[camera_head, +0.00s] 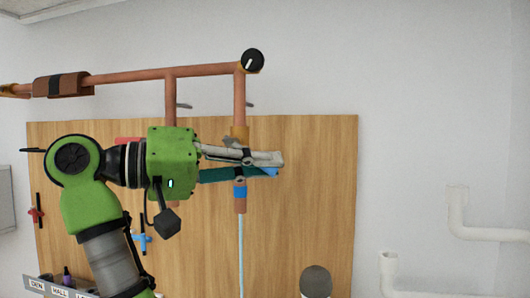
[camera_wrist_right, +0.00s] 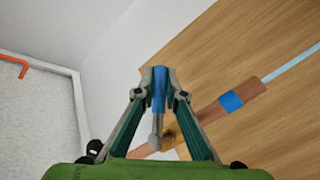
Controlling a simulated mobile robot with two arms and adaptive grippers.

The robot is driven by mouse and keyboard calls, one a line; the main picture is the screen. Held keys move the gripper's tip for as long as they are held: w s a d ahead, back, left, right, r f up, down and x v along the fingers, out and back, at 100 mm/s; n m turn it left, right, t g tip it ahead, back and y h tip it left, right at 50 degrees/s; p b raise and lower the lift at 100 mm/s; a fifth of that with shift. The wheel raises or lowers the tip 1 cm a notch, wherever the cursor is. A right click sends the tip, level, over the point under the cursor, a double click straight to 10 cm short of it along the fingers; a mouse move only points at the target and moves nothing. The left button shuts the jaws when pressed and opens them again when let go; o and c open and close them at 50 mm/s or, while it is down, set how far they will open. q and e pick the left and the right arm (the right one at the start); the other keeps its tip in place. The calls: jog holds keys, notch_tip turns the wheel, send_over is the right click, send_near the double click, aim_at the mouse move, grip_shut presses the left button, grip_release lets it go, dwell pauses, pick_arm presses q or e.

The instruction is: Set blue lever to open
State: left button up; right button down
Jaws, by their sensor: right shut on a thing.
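The blue lever (camera_wrist_right: 159,88) sits between the fingertips of my right gripper (camera_wrist_right: 160,76) in the right wrist view, with a grey stem below it. In the head view my right gripper (camera_head: 272,165) reaches in from the left, its fingers closed around the lever. Only a small blue bit of the lever (camera_head: 271,172) shows there, pointing right from the copper pipe (camera_head: 239,100). A blue band (camera_head: 240,192) marks this pipe just below the gripper. The fingers hide most of the valve body. My left gripper is not in view.
A wooden panel (camera_head: 310,200) stands behind the pipes. A black round gauge or knob (camera_head: 252,61) tops the pipe. A thin pale-blue stream (camera_head: 241,255) runs down from the pipe's end. Red (camera_head: 37,214) and blue (camera_head: 142,238) handles sit lower left. White pipes (camera_head: 388,270) are at right.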

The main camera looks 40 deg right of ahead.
jog(key=shift+w+a+f, duration=0.1)
jog(key=shift+f, duration=0.05)
dwell(0.4)
jog(key=c, duration=2.1)
grip_release()
